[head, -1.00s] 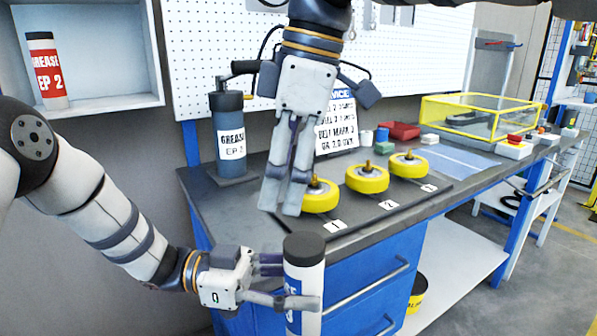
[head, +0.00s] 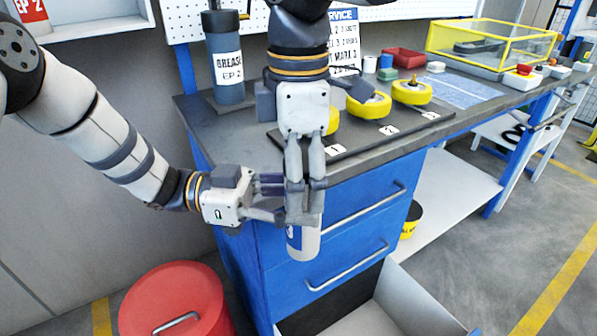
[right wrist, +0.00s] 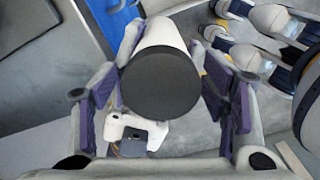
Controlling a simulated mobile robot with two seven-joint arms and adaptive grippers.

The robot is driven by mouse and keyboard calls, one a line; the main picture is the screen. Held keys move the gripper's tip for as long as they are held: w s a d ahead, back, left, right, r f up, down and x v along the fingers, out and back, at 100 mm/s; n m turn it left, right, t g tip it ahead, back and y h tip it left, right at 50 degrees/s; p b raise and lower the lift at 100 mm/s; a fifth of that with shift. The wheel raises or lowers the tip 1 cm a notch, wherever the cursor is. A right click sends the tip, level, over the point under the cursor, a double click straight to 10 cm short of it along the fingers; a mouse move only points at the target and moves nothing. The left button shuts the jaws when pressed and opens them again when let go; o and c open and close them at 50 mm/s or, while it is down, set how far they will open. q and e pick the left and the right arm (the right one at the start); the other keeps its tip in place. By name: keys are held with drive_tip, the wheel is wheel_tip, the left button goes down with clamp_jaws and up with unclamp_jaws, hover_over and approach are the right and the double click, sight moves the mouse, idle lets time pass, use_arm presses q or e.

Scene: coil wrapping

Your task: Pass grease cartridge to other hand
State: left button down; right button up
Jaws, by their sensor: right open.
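The grease cartridge (head: 303,243), white with a blue label, is upright in the air in front of the blue drawers. Its dark round cap end shows in the right wrist view (right wrist: 162,82). My left gripper (head: 284,202) reaches it from the left and is shut on its body. My right gripper (head: 305,190) comes down from above, its fingers hiding the cartridge's upper part in the head view. In the right wrist view its fingers (right wrist: 170,100) are spread on both sides of the cartridge, open. Left gripper fingers also show there (right wrist: 228,50).
An open drawer (head: 425,300) sticks out below. A red round container (head: 172,305) stands on the floor at lower left.

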use_arm(q)
drive_tip(key=shift+r, duration=0.1)
use_arm(e)
clamp_jaws()
use_arm(q)
drive_tip(key=c, duration=0.8)
unclamp_jaws()
use_arm(e)
drive_tip(key=shift+r, duration=0.1)
